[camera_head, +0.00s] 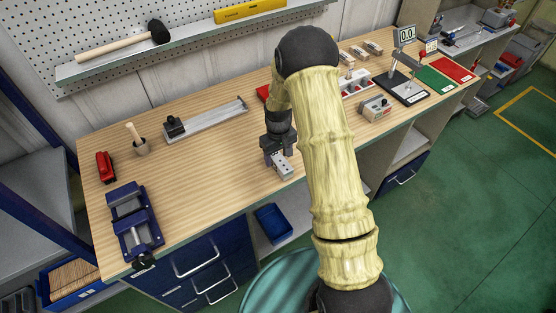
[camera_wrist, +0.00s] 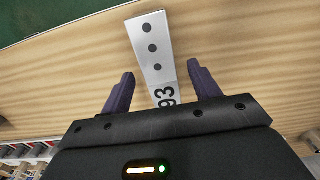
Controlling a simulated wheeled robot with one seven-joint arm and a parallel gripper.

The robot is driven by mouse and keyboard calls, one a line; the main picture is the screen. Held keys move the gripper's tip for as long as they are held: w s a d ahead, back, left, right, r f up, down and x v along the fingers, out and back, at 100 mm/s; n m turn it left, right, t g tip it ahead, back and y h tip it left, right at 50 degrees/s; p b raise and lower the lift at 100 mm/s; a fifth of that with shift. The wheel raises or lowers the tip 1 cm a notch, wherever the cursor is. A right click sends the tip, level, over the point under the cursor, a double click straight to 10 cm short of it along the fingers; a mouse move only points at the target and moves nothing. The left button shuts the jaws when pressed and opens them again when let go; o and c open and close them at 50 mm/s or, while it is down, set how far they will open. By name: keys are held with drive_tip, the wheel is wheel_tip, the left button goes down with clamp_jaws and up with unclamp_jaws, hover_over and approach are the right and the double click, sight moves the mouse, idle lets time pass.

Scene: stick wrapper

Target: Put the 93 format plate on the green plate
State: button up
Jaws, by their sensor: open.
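The 93 format plate (camera_wrist: 151,47) is a pale grey bar with several dark holes and the number 93 at its near end. It lies on the wooden bench near the front edge, and it also shows in the head view (camera_head: 282,167). My gripper (camera_wrist: 157,82) is open, with its two dark fingers on either side of the numbered end. A gap shows between the plate and each finger. In the head view my gripper (camera_head: 277,150) is just above the plate. The green plate (camera_head: 436,80) lies flat at the far right of the bench, beside a red plate (camera_head: 453,69).
A gauge stand with a display (camera_head: 404,36) stands on a dark base left of the green plate. A small grey box (camera_head: 375,107) and a parts tray (camera_head: 356,84) lie nearer. A blue vise (camera_head: 134,220) sits at the left.

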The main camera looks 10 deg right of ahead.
drive_tip(key=shift+f, duration=1.15)
clamp_jaws()
